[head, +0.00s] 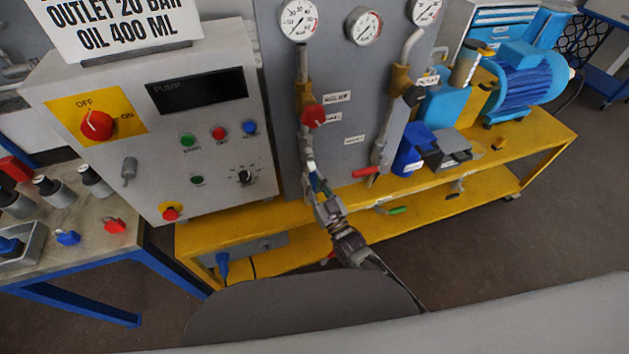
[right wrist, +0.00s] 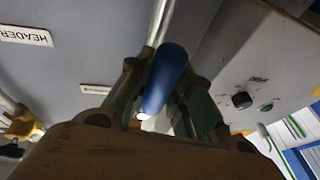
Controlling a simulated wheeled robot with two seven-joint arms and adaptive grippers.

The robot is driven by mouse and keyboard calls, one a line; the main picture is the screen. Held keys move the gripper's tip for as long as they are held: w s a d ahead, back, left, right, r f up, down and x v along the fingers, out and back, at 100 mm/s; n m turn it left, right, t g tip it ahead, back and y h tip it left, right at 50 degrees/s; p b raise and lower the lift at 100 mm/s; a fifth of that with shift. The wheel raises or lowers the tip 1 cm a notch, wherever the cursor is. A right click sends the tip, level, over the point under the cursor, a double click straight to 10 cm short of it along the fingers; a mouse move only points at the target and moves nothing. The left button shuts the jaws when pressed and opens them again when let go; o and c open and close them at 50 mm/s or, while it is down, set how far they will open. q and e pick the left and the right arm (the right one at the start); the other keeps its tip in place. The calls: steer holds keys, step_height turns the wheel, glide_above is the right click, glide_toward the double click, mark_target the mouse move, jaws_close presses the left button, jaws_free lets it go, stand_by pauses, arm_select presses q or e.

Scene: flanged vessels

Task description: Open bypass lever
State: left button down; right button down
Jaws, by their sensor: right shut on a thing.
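A lever with a blue grip (right wrist: 166,77) shows in the right wrist view, with a bare metal shaft running up from it. My right gripper (right wrist: 158,105) is shut on the blue grip, with one finger on each side of it. In the head view my right gripper (head: 320,197) is at the lower edge of the grey panel, below the left pipe. Only a small bit of blue (head: 316,183) shows between its fingers there. A small label near the lever in the wrist view is too blurred to read. My left gripper is not in view.
A red-handled lever (head: 365,172) sits right of my gripper, and a green-handled one (head: 398,210) is lower. A red knob (head: 313,115) is above. The control box (head: 205,165) stands close on the left. The yellow frame (head: 430,185) runs below the panel.

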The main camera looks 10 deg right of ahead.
stand_by(0.3)
steer(key=c, duration=1.3)
jaws_free()
steer(key=shift+o, duration=0.2)
steer(key=v, duration=1.2)
steer(key=shift+a, duration=0.1)
